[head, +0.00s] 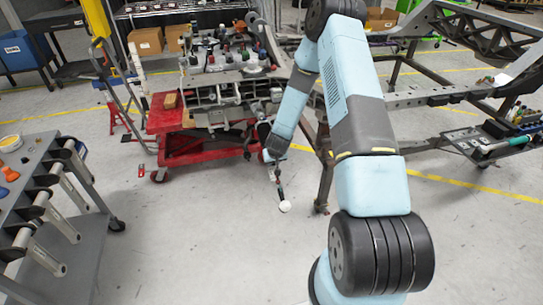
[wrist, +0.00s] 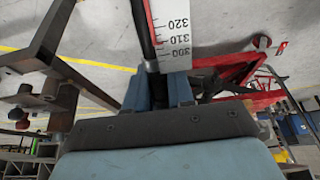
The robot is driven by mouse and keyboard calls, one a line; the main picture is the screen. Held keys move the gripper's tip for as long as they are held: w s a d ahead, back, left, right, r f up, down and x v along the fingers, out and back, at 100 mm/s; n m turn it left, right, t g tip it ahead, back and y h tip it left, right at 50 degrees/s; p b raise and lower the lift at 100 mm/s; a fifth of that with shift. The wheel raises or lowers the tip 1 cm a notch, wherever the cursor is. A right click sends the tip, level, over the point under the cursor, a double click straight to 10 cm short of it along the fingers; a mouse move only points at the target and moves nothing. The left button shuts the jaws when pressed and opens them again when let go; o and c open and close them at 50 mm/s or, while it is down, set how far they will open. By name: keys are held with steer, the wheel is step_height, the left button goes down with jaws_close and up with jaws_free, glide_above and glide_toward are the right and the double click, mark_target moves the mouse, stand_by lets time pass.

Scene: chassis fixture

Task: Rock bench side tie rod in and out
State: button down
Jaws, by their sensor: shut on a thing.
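My gripper (head: 268,150) is low beside the red cart, left of the frame leg in the head view. A thin dark rod, apparently the tie rod (head: 280,188), shows just below it and slants down to a round white end (head: 284,206). In the wrist view a dark rod (wrist: 142,28) runs up from between my gripper's fingers (wrist: 158,92), beside a white scale (wrist: 178,30) marked 300 to 320. The fingers look closed around the rod's near end. The exact contact is hidden, and I cannot tell how the rod's other end is joined.
A red lift cart (head: 200,145) carries a metal assembly (head: 225,85) left of my gripper. The chassis frame (head: 440,92) stands at the right, one leg close to my gripper. A grey trolley (head: 60,220) stands at lower left. The floor in front is clear.

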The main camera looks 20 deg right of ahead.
steer(key=shift+s+f, duration=0.15)
steer(key=shift+s, duration=0.4)
stand_by(0.6)
steer(key=shift+w+r, duration=0.15)
steer(key=shift+w, duration=0.4)
steer(key=shift+w+r, duration=0.15)
steer(key=shift+w, duration=0.4)
stand_by(0.4)
steer(key=shift+s+f, duration=0.15)
steer(key=shift+s, duration=0.4)
steer(key=shift+s+f, duration=0.15)
steer(key=shift+s, duration=0.35)
stand_by(0.4)
steer(key=shift+w, duration=0.55)
steer(key=shift+w+r, duration=0.3)
steer(key=shift+w, duration=0.2)
steer(key=shift+s, duration=0.35)
stand_by(0.7)
steer(key=c, duration=0.9)
jaws_free()
steer(key=shift+s+f, duration=0.1)
steer(key=shift+s, duration=0.05)
